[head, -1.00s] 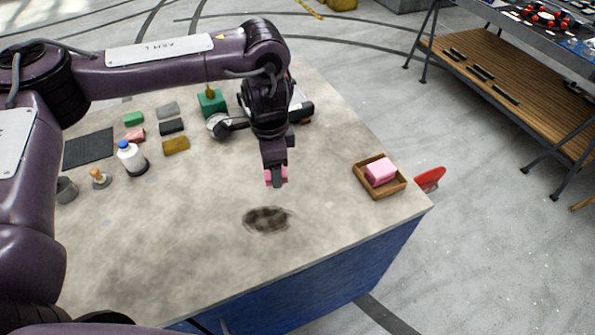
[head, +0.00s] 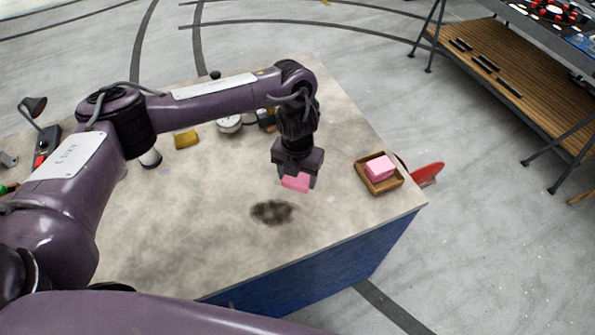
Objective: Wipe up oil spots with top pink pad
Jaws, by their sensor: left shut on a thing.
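My left gripper (head: 297,175) is shut on a pink pad (head: 296,182), held over the worktop with its fingers pointing down. A dark oil spot (head: 272,212) lies on the worktop (head: 200,225), just below and a little left of the pad in the picture. I cannot tell how far the pad is above the surface. Another pink pad (head: 379,168) lies in a small wooden tray (head: 394,187) to the right of the gripper. My right gripper is not in view.
A yellow block (head: 186,138) and a round white gauge-like thing (head: 229,123) stand behind on the worktop. My left arm hides much of its left side. The worktop's front edge lies below the spot. A red thing (head: 428,174) is beyond the right edge.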

